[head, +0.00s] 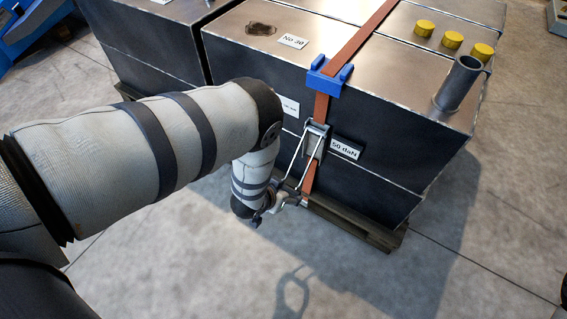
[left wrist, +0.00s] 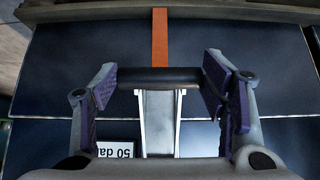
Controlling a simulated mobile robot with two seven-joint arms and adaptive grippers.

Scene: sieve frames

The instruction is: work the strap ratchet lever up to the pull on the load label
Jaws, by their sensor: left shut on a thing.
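The strap ratchet (head: 316,138) hangs on the orange strap (head: 361,42) against the dark front of a steel block. Its metal lever (head: 297,163) slants down and outward; in the left wrist view, the lever (left wrist: 160,118) ends in a dark crossbar (left wrist: 160,77). My left gripper (head: 283,198) is at the lever's low end. In the left wrist view, the left gripper (left wrist: 160,80) has its purple-padded fingers at the crossbar's two ends, shut on it. The load label (head: 345,148) reads "50 daN", beside the ratchet; it is partly hidden in the left wrist view (left wrist: 115,149). My right gripper is out of view.
A blue corner protector (head: 328,80) holds the strap at the block's top edge. The block (head: 400,80) has yellow caps (head: 453,40) and a grey pipe (head: 459,84) on top. It rests on a low skid (head: 370,233). The concrete floor in front is clear.

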